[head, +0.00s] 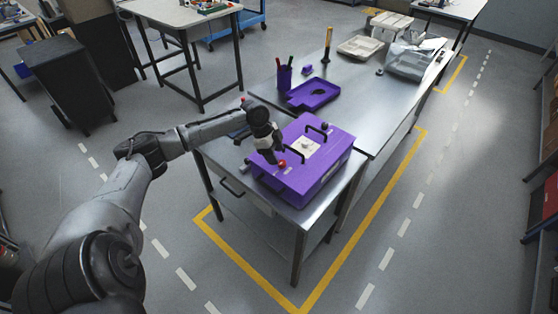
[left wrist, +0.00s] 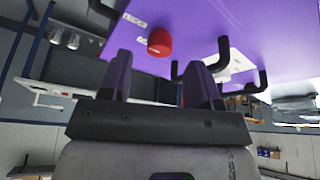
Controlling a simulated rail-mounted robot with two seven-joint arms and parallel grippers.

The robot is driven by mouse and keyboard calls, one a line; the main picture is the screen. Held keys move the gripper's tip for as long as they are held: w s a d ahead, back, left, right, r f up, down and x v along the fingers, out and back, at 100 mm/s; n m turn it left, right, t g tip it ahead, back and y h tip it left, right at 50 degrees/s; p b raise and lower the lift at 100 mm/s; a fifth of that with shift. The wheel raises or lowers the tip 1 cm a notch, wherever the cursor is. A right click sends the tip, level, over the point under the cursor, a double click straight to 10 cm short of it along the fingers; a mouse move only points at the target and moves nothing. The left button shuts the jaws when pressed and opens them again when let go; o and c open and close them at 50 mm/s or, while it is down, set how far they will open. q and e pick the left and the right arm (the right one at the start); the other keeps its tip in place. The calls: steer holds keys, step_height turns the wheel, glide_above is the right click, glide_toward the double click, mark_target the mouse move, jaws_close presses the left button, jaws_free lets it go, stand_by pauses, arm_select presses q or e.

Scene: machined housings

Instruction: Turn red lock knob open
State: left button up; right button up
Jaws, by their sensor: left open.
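The purple housing (head: 318,180) sits on the near end of the steel table, with two black handles on its lid. The red lock knob (head: 282,164) stands on the lid near its left side. In the left wrist view the red knob (left wrist: 160,42) is round, close to small white labels, and lies just beyond the fingertips. My left gripper (head: 271,157) is over the left part of the lid, beside the knob. In the left wrist view my left gripper (left wrist: 159,66) is open and empty, its two fingers apart. My right gripper is not in view.
A white label plate (head: 305,146) lies on the lid near the handles (head: 316,133). The steel tabletop (head: 350,110) right of the tray is clear.

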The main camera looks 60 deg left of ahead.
arm_select(q)
steer(key=shift+x, duration=1.8)
steer(key=shift+c, duration=0.2)
